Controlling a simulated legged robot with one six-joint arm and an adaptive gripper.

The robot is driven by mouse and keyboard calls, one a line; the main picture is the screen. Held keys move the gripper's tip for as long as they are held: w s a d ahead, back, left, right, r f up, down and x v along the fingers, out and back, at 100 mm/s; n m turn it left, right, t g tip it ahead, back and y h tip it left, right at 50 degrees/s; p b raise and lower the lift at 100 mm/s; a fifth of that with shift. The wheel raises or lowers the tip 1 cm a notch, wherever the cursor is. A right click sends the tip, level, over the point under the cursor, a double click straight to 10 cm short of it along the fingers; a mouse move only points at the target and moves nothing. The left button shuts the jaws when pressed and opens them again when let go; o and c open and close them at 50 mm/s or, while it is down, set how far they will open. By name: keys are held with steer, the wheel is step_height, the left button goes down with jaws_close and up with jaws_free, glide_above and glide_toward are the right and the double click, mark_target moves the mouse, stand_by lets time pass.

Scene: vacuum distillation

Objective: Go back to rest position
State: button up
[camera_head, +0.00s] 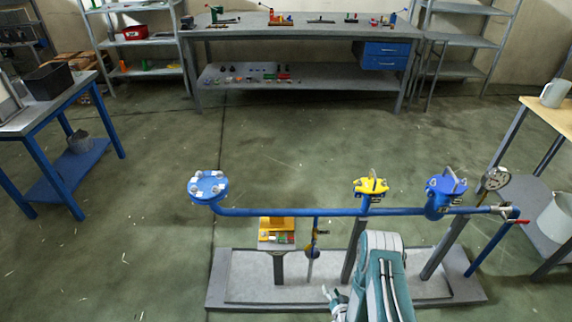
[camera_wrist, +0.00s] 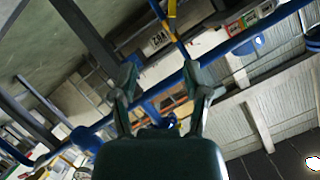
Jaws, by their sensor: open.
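My gripper (camera_wrist: 161,78) is open in the wrist view, its two dark fingers spread apart with nothing held between them. The blue pipe (camera_head: 290,212) runs across the head view, and in the wrist view it passes slantwise beyond the fingers. A blue round flange (camera_head: 208,186) caps its left end. A yellow valve cap (camera_head: 371,186) and a blue valve cap (camera_head: 446,186) stand along its right part. In the head view my teal and white arm is in front of the pipe stand, with the gripper low down and mostly hidden.
A pressure gauge (camera_head: 495,179) and a red-handled valve (camera_head: 511,213) are at the pipe's right end. A yellow box (camera_head: 277,226) sits under the pipe. A workbench (camera_head: 300,31) stands at the back, with side tables left (camera_head: 40,122) and right (camera_head: 548,112). The floor between is clear.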

steer(key=w+d+r+n+g+h, duration=0.1)
steer(key=w+r, duration=0.5)
steer(key=r, duration=0.7)
steer(key=w+d+r+n+g+h, duration=0.15)
steer(key=w+r, duration=0.45)
steer(key=r, duration=0.6)
step_height(320, 180, up, 12)
steer(key=s+g, duration=0.1)
steer(key=s, duration=0.1)
steer(key=s+a+r+g+h, duration=0.1)
steer(key=s+r+g, duration=0.1)
steer(key=s+r, duration=1.25)
steer(key=s+a+r+n+g, duration=0.1)
steer(key=s+r, duration=0.2)
steer(key=s, duration=0.6)
steer(key=s+a+r+g, duration=0.1)
steer(key=s+r, duration=0.3)
steer(key=s, duration=0.6)
steer(key=shift+a+n, duration=0.2)
steer(key=shift+n, duration=0.15)
steer(key=shift+g, duration=0.25)
stand_by(0.8)
